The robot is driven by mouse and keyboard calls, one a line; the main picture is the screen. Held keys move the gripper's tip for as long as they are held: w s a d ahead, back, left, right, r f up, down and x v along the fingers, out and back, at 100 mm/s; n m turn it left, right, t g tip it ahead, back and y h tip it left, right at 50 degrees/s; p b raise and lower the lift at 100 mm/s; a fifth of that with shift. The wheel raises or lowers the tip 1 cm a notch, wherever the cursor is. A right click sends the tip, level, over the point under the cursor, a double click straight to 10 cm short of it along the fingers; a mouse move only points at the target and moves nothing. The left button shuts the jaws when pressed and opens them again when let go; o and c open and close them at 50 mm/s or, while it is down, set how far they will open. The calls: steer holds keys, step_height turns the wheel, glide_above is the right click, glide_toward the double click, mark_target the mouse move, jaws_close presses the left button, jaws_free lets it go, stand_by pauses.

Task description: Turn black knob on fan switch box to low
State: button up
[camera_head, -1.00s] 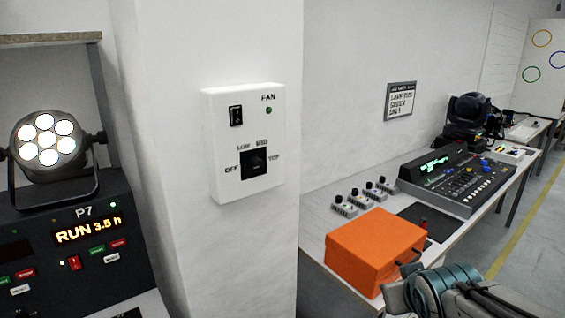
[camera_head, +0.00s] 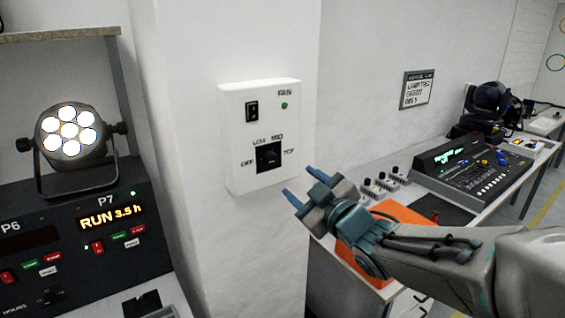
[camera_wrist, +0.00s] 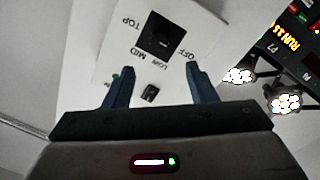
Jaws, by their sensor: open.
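The white fan switch box (camera_head: 234,150) is mounted on the wall pillar. Its black knob (camera_head: 269,156) sits among the labels OFF, LOW, MID and TOP. Above are a black rocker switch (camera_head: 252,111) and a small green light (camera_head: 284,106). My gripper (camera_head: 301,183) is open and empty, below and right of the box, apart from it. In the wrist view, the knob (camera_wrist: 165,38) appears beyond the two blue fingers (camera_wrist: 160,85), with the rocker switch (camera_wrist: 150,93) between them. Which label the knob points at is too small to tell.
An orange case (camera_head: 400,212) lies on the bench behind my arm. A control console (camera_head: 470,170) and small knobbed boxes (camera_head: 380,187) stand farther along. A lamp (camera_head: 70,140) sits on a black timer panel (camera_head: 95,245) at left. Space before the pillar is clear.

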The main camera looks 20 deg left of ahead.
mark_target(274, 161)
steer(key=p+x, duration=0.3)
steer(key=x, duration=0.8)
steer(key=shift+w, duration=0.1)
steer(key=c, duration=1)
